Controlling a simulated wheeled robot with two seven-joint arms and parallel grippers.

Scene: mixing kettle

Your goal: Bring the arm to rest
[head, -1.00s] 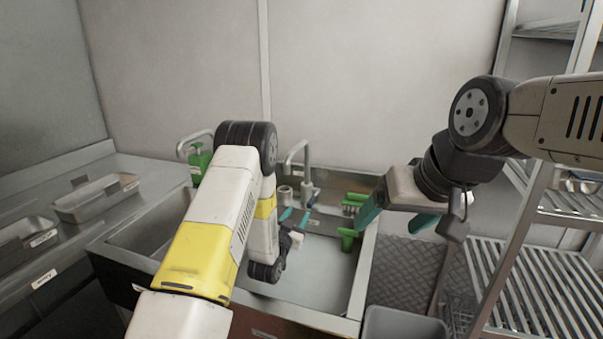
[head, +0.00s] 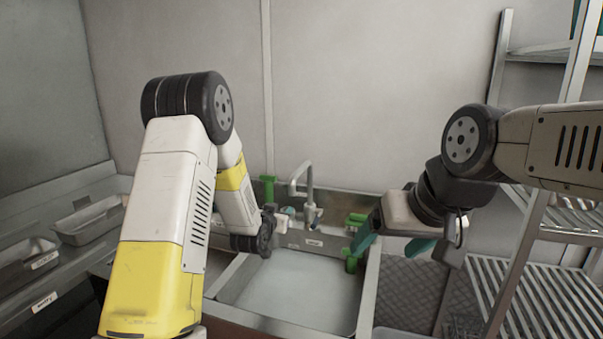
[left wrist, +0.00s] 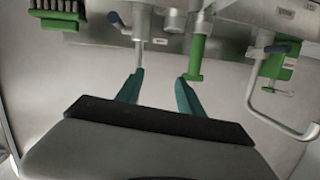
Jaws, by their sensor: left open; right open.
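My left arm (head: 165,220), white and yellow, is raised and folded at the left of the head view. Its gripper (head: 268,222) is over the back of the sink, partly hidden by the arm. In the left wrist view its two teal fingers (left wrist: 160,82) are apart with nothing between them. My right gripper (head: 390,246) hangs at the right of the sink, its teal fingers spread and empty. No kettle is in view.
The steel sink (head: 290,290) has a tap (head: 305,190) and green-handled tools (head: 351,259) at its back and right. A counter with trays (head: 90,220) is at the left. A metal rack (head: 535,290) stands close to my right arm.

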